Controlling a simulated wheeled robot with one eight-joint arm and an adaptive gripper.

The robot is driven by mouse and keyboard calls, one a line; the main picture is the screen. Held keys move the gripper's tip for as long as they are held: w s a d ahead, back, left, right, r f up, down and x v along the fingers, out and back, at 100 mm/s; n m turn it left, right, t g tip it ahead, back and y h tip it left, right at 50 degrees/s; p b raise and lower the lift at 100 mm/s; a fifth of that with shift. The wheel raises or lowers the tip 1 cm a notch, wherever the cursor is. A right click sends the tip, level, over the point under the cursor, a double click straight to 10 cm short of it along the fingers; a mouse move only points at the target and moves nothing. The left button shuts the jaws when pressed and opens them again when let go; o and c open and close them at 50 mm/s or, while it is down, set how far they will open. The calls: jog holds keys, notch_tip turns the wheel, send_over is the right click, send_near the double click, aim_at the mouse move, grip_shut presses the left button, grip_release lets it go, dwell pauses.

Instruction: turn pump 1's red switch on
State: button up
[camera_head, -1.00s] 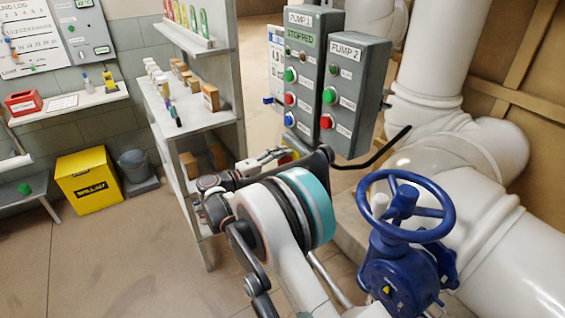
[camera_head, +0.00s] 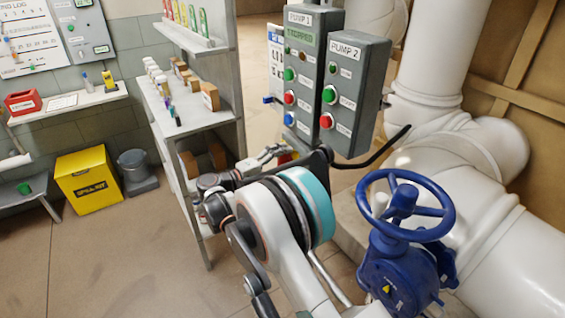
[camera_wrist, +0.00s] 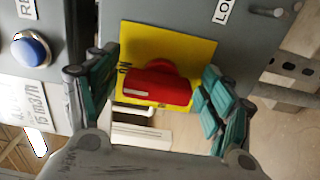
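Pump 1's box (camera_head: 300,75) stands upright in the head view, with a green display that reads like STOPPED and green, red and blue buttons. In the wrist view the red switch (camera_wrist: 158,84) sits on a yellow plate (camera_wrist: 190,48), its handle lying roughly level in the picture. My gripper (camera_wrist: 155,100) is open, with teal-padded fingers on the left and right of the red switch. I see a gap between each finger and the handle, though the right one is close. In the head view my arm mostly hides the switch and gripper.
A blue button (camera_wrist: 31,49) is left of the switch in the wrist view. Pump 2's box (camera_head: 352,95) stands right of pump 1's. A blue valve wheel (camera_head: 405,205) and white pipes are at right. A shelf (camera_head: 205,120) stands left of the arm.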

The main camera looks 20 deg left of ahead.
jog(key=v, duration=1.2)
dwell(0.4)
